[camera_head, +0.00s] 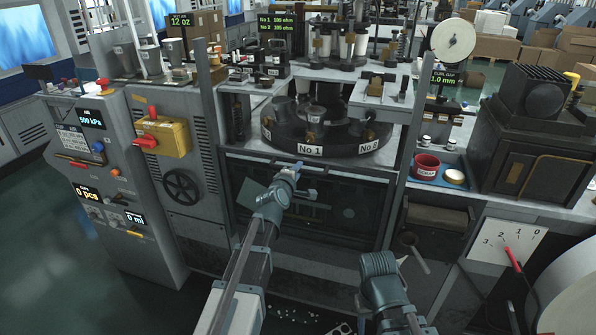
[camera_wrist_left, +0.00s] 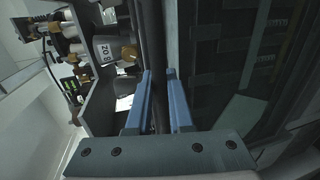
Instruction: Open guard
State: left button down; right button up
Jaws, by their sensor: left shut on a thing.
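The guard (camera_head: 345,192) is a dark, see-through panel on the machine front, below the round turntable (camera_head: 330,135). A dark rail runs along its top edge. My left gripper (camera_head: 291,174) is at this rail, near its middle. In the left wrist view, the blue fingers (camera_wrist_left: 157,88) are shut around a dark bar (camera_wrist_left: 152,35), which runs up the picture between them, with the dark panel to its right. The space above the guard, in front of the turntable, is uncovered. Part of my right arm shows at lower centre; its gripper is not visible.
A grey control cabinet (camera_head: 108,165) with a yellow box (camera_head: 162,136) and handwheel (camera_head: 182,187) stands left. A red pot (camera_head: 427,167) sits on the right shelf. A scale card (camera_head: 503,240) with a red pointer and a large white roll are at lower right.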

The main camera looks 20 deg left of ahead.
pick_arm(q)
jog(key=c, duration=0.8)
grip_release()
